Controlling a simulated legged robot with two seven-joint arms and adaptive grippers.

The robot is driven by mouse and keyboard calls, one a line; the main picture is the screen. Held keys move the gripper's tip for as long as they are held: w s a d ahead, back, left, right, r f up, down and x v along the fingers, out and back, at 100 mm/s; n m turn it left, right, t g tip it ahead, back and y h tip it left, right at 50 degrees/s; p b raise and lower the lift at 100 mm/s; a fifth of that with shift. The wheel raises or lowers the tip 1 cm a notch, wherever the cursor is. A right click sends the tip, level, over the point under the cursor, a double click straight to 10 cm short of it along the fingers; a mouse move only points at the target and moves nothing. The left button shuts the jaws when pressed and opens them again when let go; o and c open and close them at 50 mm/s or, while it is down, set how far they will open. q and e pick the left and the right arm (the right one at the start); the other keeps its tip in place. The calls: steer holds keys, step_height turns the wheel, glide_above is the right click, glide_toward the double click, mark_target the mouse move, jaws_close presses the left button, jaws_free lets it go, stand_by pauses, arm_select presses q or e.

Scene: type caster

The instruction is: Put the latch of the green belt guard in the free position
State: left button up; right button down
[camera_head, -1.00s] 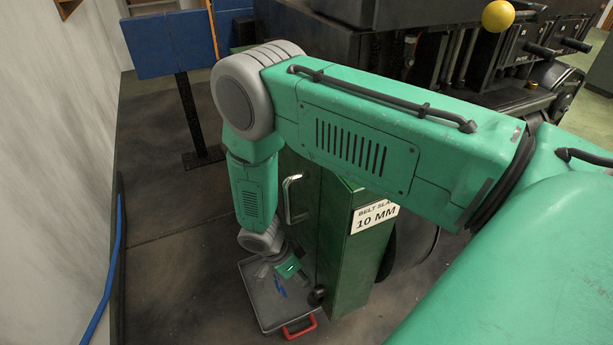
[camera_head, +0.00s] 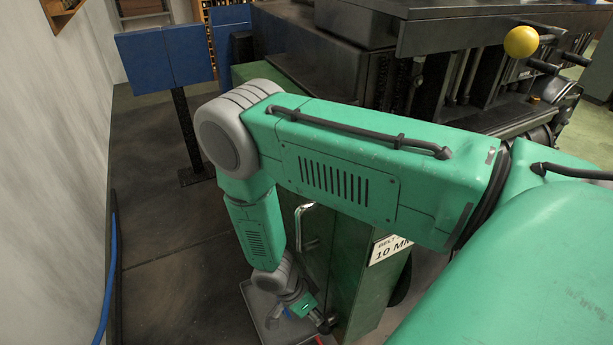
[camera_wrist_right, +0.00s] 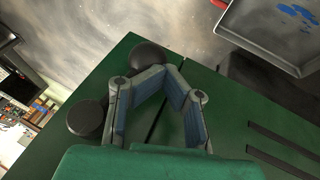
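The green belt guard (camera_head: 345,262) stands below my right arm in the head view, with a metal handle (camera_head: 303,224) on its side. My right gripper (camera_head: 322,322) is low beside its near edge, close to a small dark knob. In the right wrist view, the gripper (camera_wrist_right: 169,73) has its two fingertips together, with nothing visible between them, over the guard's green surface (camera_wrist_right: 235,110). A round black knob (camera_wrist_right: 148,55) is just beyond the left finger, and another dark knob (camera_wrist_right: 86,118) is left of it. I cannot tell the latch's position. My left gripper is out of view.
A grey tray (camera_head: 251,292) lies on the floor beside the guard; blue bits in it show in the wrist view (camera_wrist_right: 296,14). A label (camera_head: 391,248) is on the guard. Dark machinery (camera_head: 345,65) stands behind.

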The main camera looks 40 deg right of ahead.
steer(key=shift+s, duration=0.25)
steer(key=v, duration=1.2)
steer(key=shift+w, duration=0.2)
